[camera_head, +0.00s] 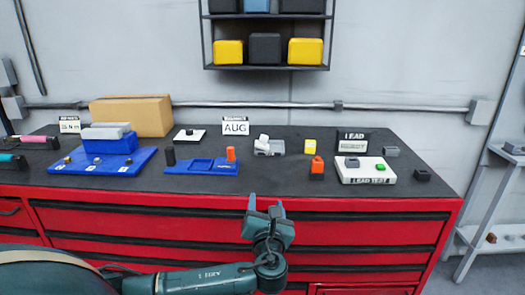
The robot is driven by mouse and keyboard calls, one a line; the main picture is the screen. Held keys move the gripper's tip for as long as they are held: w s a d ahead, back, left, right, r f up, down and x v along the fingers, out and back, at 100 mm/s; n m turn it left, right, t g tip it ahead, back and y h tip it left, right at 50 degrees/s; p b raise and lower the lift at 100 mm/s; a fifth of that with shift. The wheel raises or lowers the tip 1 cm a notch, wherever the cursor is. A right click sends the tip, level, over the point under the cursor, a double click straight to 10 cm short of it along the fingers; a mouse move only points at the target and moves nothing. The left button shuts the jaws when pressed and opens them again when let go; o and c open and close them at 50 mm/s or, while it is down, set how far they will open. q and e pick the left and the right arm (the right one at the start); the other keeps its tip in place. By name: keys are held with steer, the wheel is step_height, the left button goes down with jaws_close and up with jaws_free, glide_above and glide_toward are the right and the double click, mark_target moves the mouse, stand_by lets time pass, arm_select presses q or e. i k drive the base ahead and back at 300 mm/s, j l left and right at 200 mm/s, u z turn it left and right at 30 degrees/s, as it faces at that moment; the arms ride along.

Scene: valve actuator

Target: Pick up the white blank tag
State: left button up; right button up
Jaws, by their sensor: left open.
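A small white piece (262,139) leans in a small grey holder (276,148) near the middle of the bench; it may be the white blank tag, but it is too small to tell. A flat white plate (183,137) with a dark piece on it lies further left. My left gripper (266,206) is open and empty, in front of the bench's front edge with its fingers pointing toward the bench. It is apart from both white things. My right gripper is not in view.
The dark benchtop (272,177) is clear just beyond my left gripper. A cardboard box (132,115) and an AUG sign (236,127) are behind.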

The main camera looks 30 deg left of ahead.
mark_target(261, 143)
steer(key=i+j, duration=0.8)
